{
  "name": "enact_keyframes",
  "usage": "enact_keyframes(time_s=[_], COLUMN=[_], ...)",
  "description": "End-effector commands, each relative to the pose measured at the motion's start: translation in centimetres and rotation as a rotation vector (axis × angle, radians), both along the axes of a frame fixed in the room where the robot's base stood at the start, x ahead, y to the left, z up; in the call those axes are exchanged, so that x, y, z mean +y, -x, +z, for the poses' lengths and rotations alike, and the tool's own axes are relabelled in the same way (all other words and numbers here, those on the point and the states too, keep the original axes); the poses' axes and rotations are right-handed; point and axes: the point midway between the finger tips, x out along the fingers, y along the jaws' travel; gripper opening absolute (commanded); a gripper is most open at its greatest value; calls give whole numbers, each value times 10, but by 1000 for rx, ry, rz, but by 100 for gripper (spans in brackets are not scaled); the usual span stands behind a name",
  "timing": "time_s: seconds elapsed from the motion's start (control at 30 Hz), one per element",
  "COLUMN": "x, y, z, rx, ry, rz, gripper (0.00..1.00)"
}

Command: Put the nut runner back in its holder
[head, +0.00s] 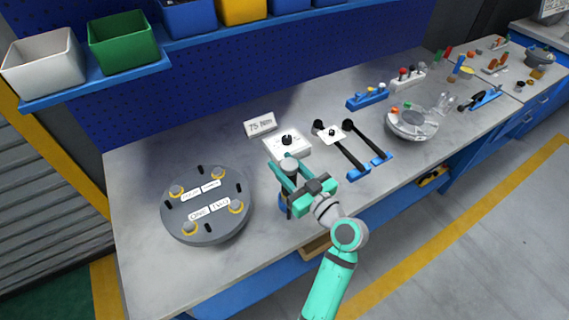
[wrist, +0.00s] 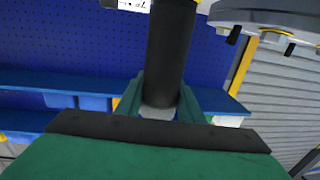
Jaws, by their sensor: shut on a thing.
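My gripper (head: 288,174) is over the front middle of the bench, shut on the nut runner (head: 290,163). The nut runner shows in the head view as a grey rounded top between the teal fingers, with most of its body hidden. In the wrist view it is a dark upright cylinder (wrist: 170,50) with a grey end, held between the fingertips (wrist: 160,97). A blue piece (head: 284,208) shows just below the gripper; I cannot tell whether it is part of the tool or a holder. No holder is clearly identifiable.
The round flanged shell (head: 207,207) with labels and yellow rings lies left of my gripper. A white block with a black knob (head: 287,142) and a "75 Nm" sign (head: 260,125) stand behind. Bins (head: 122,45) sit on the shelf.

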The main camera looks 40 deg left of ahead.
Motion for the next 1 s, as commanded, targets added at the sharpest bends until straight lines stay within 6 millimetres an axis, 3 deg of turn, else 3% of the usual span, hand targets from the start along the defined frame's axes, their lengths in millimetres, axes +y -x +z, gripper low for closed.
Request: enact_keyframes(time_s=[0.3,0.33,0.4,0.77,1.0], x=[-1,-1,-1,-4,-37], y=[0,0,0,0,8], z=[-5,-5,-5,-7,-6], rx=[-1,-1,-2,2,1], ry=[-2,-2,-2,1,1], rz=[-2,-2,-2,-4,-7], gripper=[0,39,55,56,56])
